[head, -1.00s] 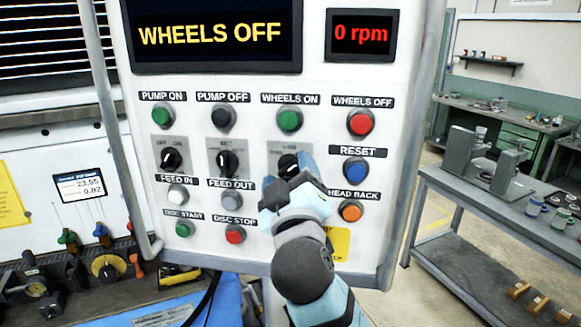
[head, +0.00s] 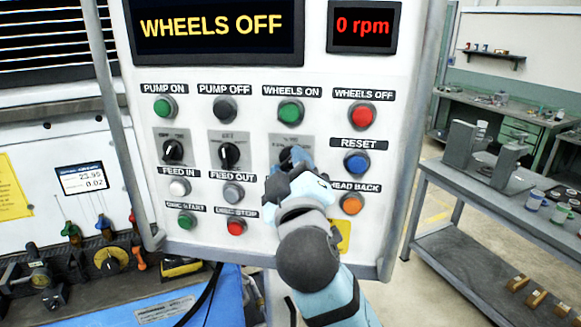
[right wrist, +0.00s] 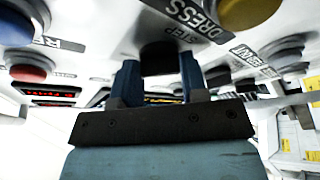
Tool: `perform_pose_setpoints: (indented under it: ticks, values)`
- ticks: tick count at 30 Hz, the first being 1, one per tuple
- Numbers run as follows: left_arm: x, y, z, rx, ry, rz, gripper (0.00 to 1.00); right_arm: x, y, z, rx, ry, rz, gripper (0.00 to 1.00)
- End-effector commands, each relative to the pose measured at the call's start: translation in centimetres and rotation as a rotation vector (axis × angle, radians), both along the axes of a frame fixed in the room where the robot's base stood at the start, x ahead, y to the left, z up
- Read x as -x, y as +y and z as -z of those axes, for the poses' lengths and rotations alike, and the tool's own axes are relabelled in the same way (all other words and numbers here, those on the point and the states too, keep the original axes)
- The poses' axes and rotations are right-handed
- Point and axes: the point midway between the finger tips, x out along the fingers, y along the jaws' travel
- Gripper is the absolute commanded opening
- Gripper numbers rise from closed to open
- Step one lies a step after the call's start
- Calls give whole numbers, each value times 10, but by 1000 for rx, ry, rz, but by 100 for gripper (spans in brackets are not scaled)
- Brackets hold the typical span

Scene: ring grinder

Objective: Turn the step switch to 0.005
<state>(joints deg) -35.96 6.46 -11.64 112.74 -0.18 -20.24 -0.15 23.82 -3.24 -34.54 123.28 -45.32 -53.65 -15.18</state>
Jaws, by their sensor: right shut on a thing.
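The step switch is a black knob (head: 284,157) on a grey plate (head: 291,142), the rightmost of three switches on the white panel. My right gripper (head: 297,161) is at this knob and partly hides it. In the right wrist view the STEP label shows beside the black knob (right wrist: 160,58), and my right gripper (right wrist: 161,75) has its two blue fingers shut on it, one on each side. The knob's pointer and the scale markings around it are too covered or blurred to read. My left gripper is out of view.
Two other black switches, left (head: 173,150) and middle (head: 229,154), sit on the same row. The blue RESET button (head: 357,163) and orange HEAD BACK button (head: 351,204) are close to the right of my gripper. The display (head: 214,27) reads WHEELS OFF.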

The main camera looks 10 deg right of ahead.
Motion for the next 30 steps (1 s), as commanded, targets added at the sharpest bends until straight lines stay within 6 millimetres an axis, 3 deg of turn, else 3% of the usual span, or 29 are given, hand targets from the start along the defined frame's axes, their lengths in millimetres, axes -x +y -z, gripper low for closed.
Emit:
perform_pose_setpoints:
  ticks: [18, 30]
  values:
    - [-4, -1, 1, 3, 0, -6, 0, 0, -3, -6, 494, 148, 4, 17]
    - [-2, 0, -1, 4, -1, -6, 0, 0, -3, -7, 690, 209, 5, 17]
